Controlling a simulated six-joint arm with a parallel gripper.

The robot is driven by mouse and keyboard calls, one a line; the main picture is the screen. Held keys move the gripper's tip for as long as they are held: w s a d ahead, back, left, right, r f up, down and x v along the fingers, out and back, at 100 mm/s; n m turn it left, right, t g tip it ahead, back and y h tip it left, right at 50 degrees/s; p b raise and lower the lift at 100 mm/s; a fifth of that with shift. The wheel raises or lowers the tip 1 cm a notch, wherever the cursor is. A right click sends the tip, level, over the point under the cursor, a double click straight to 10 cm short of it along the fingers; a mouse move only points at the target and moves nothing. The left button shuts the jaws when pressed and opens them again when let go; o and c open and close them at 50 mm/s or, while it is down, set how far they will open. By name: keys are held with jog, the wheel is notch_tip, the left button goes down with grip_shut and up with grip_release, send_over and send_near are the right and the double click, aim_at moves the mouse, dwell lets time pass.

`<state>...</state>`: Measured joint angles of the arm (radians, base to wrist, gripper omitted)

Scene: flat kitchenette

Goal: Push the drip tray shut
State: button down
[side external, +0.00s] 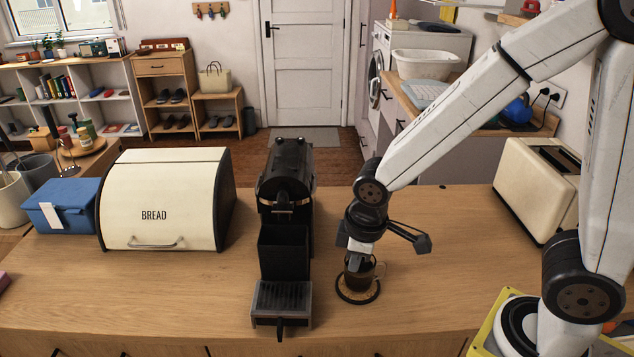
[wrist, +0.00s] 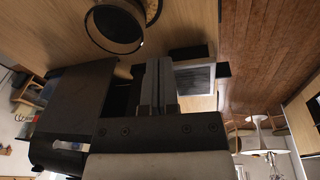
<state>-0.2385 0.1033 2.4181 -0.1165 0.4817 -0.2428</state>
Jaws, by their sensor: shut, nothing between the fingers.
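The black coffee machine (side external: 286,195) stands on the counter. Its drip tray (side external: 282,299), with a grey slatted top and black handle (side external: 280,328), sticks out at the front, toward the counter's near edge. In the wrist view the machine (wrist: 85,98) is on the left and the tray (wrist: 196,79) is right of my fingers. My gripper (side external: 357,262) is shut and empty, pointing down to the right of the machine, apart from the tray. The wrist view shows its closed fingers (wrist: 158,85), overlapping the gap between machine and tray.
A dark mug (side external: 362,277) on a round coaster (side external: 358,293) stands right of the tray, overlapped by my fingertips in the side view; contact is unclear. A cream bread box (side external: 166,198) and blue box (side external: 62,208) stand left, a toaster (side external: 538,190) right. Counter (side external: 425,305) right of the coaster is clear.

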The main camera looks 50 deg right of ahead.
jog(key=s+a+n+t+h, duration=0.1)
jog(key=s+a+n+h, duration=0.2)
jog(key=a+n, duration=1.7)
jog(key=a, duration=0.2)
jog(key=shift+a+r, duration=0.2)
jog(key=shift+a, duration=0.2)
jog(key=shift+f, duration=0.15)
jog(key=shift+w+d+f, duration=0.9)
jog(key=shift+d+f, duration=0.05)
jog(key=shift+f, duration=0.55)
jog(key=shift+w+d+f, duration=0.85)
jog(key=shift+d+f, duration=0.1)
jog(key=shift+f, duration=0.55)
jog(key=shift+w+d+f, duration=0.9)
jog(key=shift+d+f, duration=0.05)
jog(key=shift+f, duration=0.55)
